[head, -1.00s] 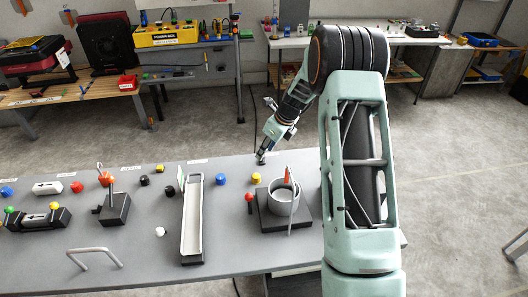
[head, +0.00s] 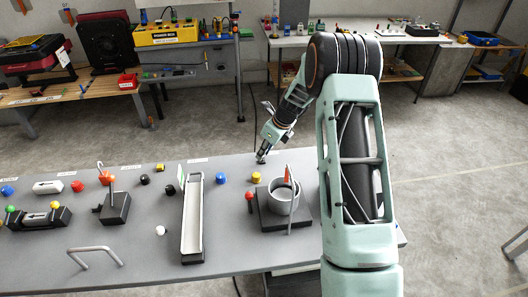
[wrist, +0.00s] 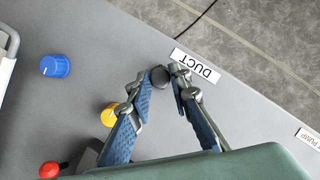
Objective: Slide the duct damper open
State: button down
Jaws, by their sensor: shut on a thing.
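My gripper (wrist: 158,79) is shut on a round black knob (wrist: 160,75) near the table's back edge. The knob lies between the two fingertips, beside a white label reading DUCT (wrist: 196,66). In the head view my gripper (head: 262,157) points down at the same spot, and its fingers mostly hide the knob. A grey open cylinder (head: 278,202) stands on a black base in front of the gripper, with an orange pointed piece (head: 287,175) at its rim. I cannot tell which part is the damper itself.
A yellow knob (head: 256,177) and a blue knob (head: 221,178) stand close by. A red ball on a post (head: 249,196) is beside the base. A long white tray (head: 191,220) lies further left. Bare grey table (wrist: 265,130) shows right of the gripper.

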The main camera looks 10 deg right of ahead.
aim_at(249, 164)
jog(key=a, duration=0.5)
jog(key=shift+w+a+p, duration=0.1)
jog(key=shift+a+p, duration=0.2)
jog(key=shift+a, duration=0.1)
jog(key=c, duration=1.8)
grip_release()
jog(key=shift+d+r, duration=0.1)
jog(key=v, duration=1.1)
jog(key=shift+r, duration=0.4)
